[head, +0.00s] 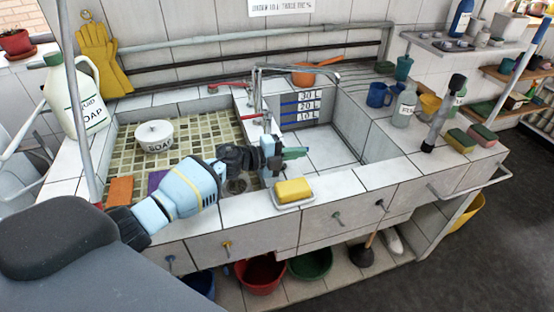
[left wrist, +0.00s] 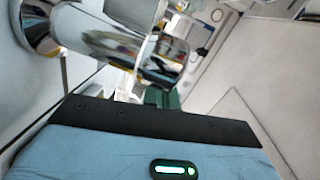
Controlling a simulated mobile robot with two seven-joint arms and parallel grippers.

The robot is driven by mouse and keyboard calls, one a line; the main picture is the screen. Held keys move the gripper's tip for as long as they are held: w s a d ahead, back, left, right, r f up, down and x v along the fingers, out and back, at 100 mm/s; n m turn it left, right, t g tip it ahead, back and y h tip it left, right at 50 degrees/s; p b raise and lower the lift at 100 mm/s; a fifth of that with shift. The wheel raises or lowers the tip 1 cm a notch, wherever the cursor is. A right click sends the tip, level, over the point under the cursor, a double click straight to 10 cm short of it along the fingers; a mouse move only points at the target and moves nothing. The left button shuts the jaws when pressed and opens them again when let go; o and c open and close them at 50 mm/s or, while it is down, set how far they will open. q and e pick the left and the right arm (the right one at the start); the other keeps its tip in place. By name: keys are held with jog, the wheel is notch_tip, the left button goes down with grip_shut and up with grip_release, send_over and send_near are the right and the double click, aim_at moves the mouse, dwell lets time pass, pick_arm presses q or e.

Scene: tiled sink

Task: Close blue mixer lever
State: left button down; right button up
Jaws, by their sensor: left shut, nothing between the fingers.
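A chrome mixer tap (head: 259,92) stands on the divider between the tiled left basin and the white right basin. I cannot make out a blue lever; my arm covers part of the area in front of the tap. My left gripper (head: 294,153), with green fingers, is shut and empty over the near part of the right basin, in front of the tap. In the left wrist view a shiny chrome tap body (left wrist: 110,40) is close at upper left, beside the green fingers (left wrist: 162,97). My right gripper is not seen.
A yellow sponge on a white dish (head: 293,191) sits on the front ledge near my gripper. A soap pot (head: 154,136) and an orange sponge (head: 120,191) are in the left basin. A blue mug (head: 379,95) and bottle (head: 404,108) stand on the right counter.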

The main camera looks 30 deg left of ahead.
pick_arm(q)
jog(key=v, duration=0.8)
jog(key=shift+d, duration=0.1)
